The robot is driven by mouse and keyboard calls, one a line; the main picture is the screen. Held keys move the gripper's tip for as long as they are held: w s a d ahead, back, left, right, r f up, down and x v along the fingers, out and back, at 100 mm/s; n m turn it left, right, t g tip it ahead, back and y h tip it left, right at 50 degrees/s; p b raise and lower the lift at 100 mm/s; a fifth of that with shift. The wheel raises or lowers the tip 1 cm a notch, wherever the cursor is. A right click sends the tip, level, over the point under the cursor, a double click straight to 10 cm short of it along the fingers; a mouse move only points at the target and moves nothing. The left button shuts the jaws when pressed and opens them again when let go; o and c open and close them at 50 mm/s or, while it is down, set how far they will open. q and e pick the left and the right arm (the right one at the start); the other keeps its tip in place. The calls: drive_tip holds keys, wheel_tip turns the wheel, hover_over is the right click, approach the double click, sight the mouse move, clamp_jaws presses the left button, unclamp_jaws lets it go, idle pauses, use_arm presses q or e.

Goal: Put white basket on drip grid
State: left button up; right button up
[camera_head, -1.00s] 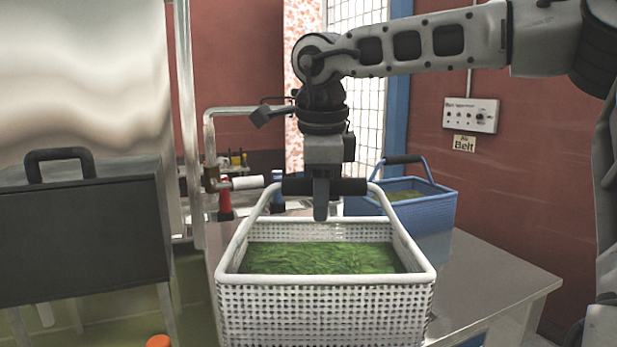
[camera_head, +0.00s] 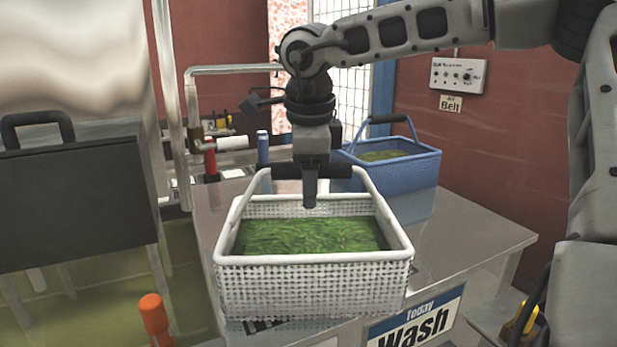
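The white basket (camera_head: 312,285), filled with green leafy stuff (camera_head: 310,237), is in the middle of the head view, in front of and above the near part of the metal table. Its raised handle has a black grip (camera_head: 284,172). My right gripper (camera_head: 310,190) points down at the middle of this grip and is shut on it. The basket hangs roughly level; I cannot tell whether its bottom touches anything. My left gripper is not in view. I cannot make out the drip grid for certain; the basket hides part of the table.
A blue basket (camera_head: 425,168) with green contents stands on the metal table (camera_head: 470,235) behind right. A dark box with a handle (camera_head: 75,210) is at the left. Red (camera_head: 210,160) and blue (camera_head: 263,150) handled items stand at the back. An orange-topped post (camera_head: 154,315) is at the lower left.

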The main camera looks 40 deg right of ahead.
drive_tip(key=v, duration=1.2)
idle(0.4)
